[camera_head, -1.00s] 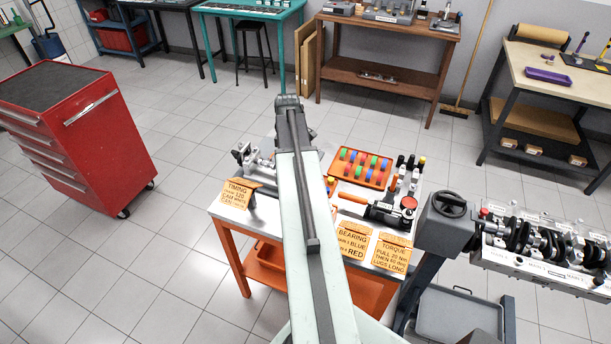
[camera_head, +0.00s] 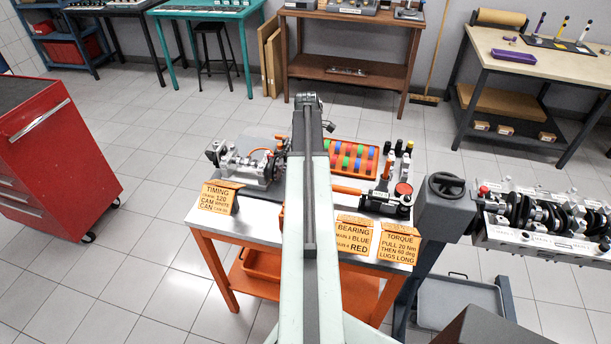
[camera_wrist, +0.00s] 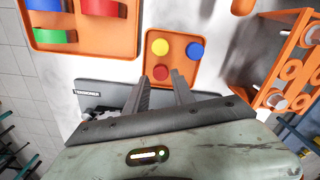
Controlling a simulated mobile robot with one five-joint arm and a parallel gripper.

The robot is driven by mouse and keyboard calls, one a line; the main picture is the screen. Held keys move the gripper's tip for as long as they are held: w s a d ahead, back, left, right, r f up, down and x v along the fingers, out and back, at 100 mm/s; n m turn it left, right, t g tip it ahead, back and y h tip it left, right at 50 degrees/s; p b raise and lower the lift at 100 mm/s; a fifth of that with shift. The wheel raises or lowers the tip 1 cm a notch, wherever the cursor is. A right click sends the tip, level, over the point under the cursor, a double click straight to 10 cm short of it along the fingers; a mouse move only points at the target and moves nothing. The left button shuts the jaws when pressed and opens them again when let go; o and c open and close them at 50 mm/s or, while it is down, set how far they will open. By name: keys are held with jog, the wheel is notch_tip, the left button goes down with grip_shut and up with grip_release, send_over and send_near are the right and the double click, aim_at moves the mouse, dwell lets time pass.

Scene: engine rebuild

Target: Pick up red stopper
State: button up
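A small orange tray (camera_wrist: 193,84) in the wrist view holds three round stoppers: a yellow one (camera_wrist: 160,46), a blue one (camera_wrist: 195,51) and the red stopper (camera_wrist: 160,72). The red stopper is at the tray's near left corner in that view. My gripper (camera_wrist: 160,84) is open and empty. Its two fingers are apart, with the red stopper appearing between and just beyond their tips; how high they are above it I cannot tell. In the head view my arm hides the tray and the stoppers.
An orange rack (camera_head: 349,157) of coloured bearing shells stands on the orange workbench (camera_head: 262,222). An orange holed stand (camera_wrist: 285,68) is right of the tray in the wrist view. Sign cards (camera_head: 219,197) line the front edge. An engine block (camera_head: 537,240) stands at the right.

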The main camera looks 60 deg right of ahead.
notch_tip(320, 180, down, 4)
jog(key=b, duration=0.3)
jog(key=shift+w+f, duration=0.15)
jog(key=shift+f, duration=0.1)
jog(key=shift+r, duration=0.2)
grip_shut()
notch_tip(320, 180, up, 10)
jog(key=p, duration=1)
